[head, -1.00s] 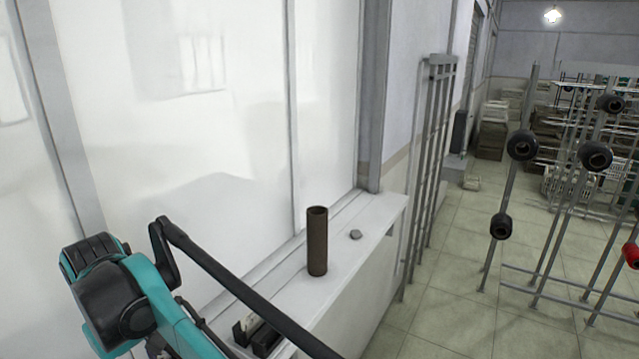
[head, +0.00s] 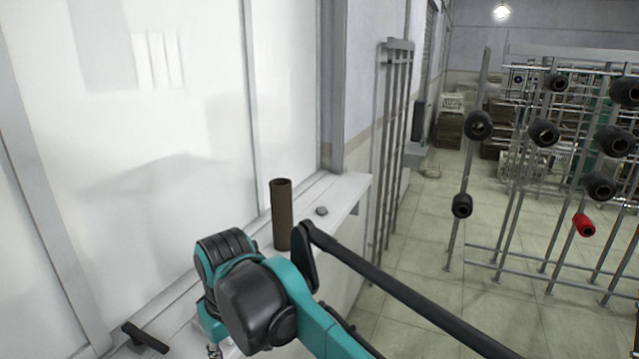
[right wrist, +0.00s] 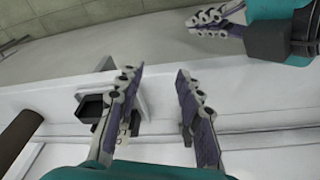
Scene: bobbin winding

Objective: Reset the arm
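One of my teal and black arms fills the lower middle of the head view, over the white ledge (head: 345,190). It appears to be my right arm; only a bit of metal gripper shows at the bottom edge. In the right wrist view my right gripper (right wrist: 158,78) has its two fingers wide apart with nothing between them. Another gripper, my left (right wrist: 215,18), shows at the top right of that view beside a teal link. Its fingers are seen from the side, so its opening is unclear.
A brown tube (head: 282,215) stands upright on the ledge, close to the arm. A small grey disc (head: 321,211) lies beside it. A black bar (head: 145,337) is at lower left. A black open box (right wrist: 90,107) is near the right fingers. Racks with bobbins (head: 543,133) stand right.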

